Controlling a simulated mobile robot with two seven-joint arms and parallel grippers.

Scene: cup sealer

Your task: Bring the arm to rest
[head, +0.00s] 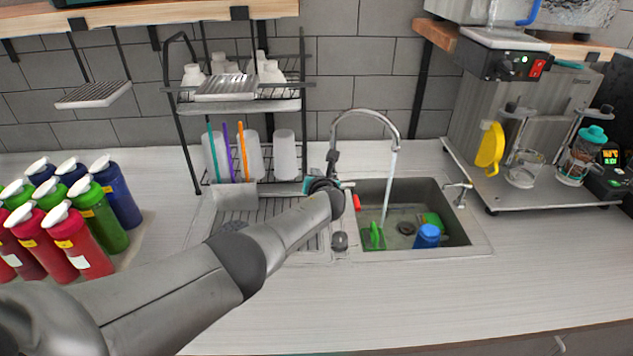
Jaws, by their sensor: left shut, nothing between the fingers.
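My left arm reaches in from the lower left, over the counter (420,310) and the drainboard. My left gripper (322,184) is at the left edge of the sink (455,225), just below the faucet (366,113). It is small and partly hidden by its own wrist. It is shut, and I see nothing held in it. My right gripper is not in view.
Water runs into the sink, where a blue cup (427,236) and green items lie. A dish rack (240,107) stands behind the arm. Several colored bottles (100,217) stand at left. A machine (525,110) stands at right. The front counter is clear.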

